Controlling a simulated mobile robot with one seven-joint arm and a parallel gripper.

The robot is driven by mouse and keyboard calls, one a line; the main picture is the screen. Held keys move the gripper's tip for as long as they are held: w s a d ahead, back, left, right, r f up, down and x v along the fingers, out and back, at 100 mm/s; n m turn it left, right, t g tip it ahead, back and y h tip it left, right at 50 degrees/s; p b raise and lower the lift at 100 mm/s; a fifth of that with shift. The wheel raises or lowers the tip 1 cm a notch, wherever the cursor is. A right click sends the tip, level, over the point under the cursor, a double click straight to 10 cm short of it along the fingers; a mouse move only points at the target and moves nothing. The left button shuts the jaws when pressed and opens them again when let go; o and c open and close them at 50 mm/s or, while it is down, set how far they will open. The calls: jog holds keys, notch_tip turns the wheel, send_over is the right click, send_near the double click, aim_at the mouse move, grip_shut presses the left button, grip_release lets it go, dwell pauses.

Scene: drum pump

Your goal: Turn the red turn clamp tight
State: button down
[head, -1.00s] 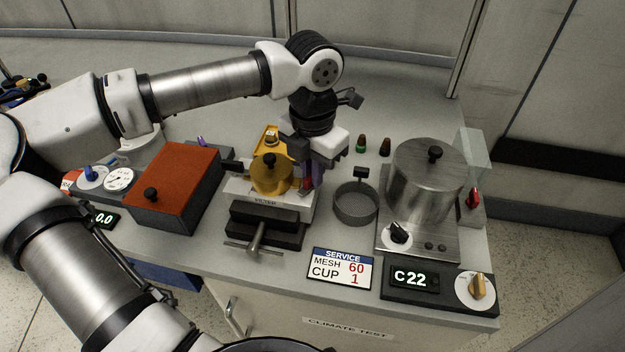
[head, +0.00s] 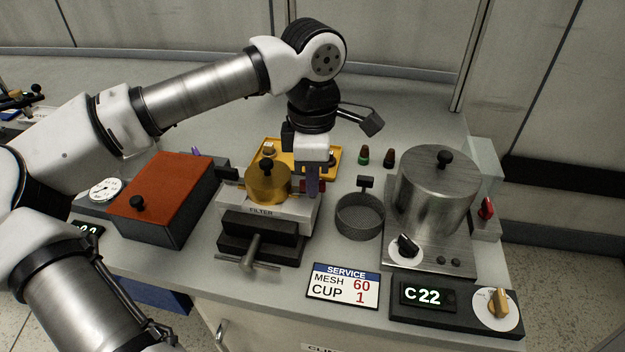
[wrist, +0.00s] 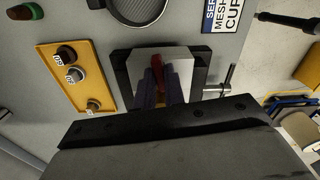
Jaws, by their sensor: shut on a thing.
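The red turn clamp (head: 322,186) is at the right side of the yellow-lidded filter (head: 268,185), which sits in a grey vise-like block. It is mostly hidden by my fingers in the head view. In the wrist view its red handle (wrist: 157,66) shows between the two purple fingers of my gripper (wrist: 160,90). My gripper (head: 312,186) points down from above and is shut on the clamp handle. How tight the clamp is cannot be seen.
A yellow tray (head: 335,151) with cups is behind the filter. A round mesh sieve (head: 360,215) and a steel pot (head: 436,190) stand to the right. A red-lidded box (head: 165,190) stands to the left. A service sign (head: 343,286) lies in front.

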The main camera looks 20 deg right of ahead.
jog(key=shift+m+b, duration=0.3)
jog(key=shift+m, duration=0.7)
jog(key=c, duration=1.5)
grip_release()
notch_tip(320, 180, up, 14)
jog(key=shift+f, duration=0.1)
